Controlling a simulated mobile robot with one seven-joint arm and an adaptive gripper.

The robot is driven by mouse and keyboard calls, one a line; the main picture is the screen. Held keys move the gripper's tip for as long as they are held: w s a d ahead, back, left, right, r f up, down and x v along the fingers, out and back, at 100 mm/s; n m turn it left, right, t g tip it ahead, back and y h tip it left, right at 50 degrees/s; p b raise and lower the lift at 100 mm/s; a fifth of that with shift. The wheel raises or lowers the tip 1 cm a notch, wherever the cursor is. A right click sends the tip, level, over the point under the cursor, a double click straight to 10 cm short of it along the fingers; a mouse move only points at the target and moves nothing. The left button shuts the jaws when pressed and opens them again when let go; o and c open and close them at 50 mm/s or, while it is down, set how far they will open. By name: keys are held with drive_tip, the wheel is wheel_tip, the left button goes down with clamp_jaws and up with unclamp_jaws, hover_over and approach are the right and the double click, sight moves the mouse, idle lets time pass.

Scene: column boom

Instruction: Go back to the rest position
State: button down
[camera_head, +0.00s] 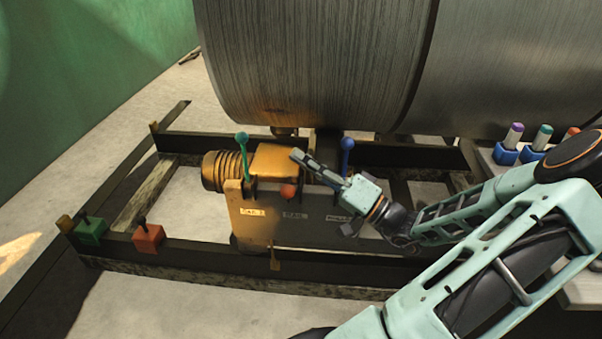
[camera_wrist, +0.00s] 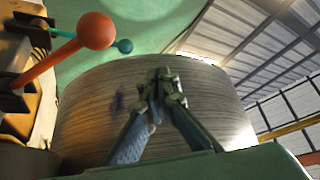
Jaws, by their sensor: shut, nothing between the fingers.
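My gripper (camera_head: 297,155) is shut and empty. It is above the lever panel (camera_head: 275,220), between the green lever (camera_head: 243,143) and the blue lever (camera_head: 347,145), close to the red-orange knob (camera_head: 288,192). In the wrist view my gripper (camera_wrist: 160,85) points toward the large metal cylinder (camera_wrist: 85,125), with its fingertips together. The red-orange knob (camera_wrist: 96,30) and the teal knob (camera_wrist: 125,46) show at the upper left there, apart from the fingers. The blue lever is not clearly seen in the wrist view.
The big cylinder (camera_head: 320,60) fills the back above the dark frame (camera_head: 180,250). A green box (camera_head: 90,232) and a red box (camera_head: 148,238) sit on the frame at left. Blue holders (camera_head: 505,155) with coloured handles stand at right. Open floor (camera_head: 150,305) lies in front.

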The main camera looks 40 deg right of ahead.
drive_tip(key=shift+r, duration=0.55)
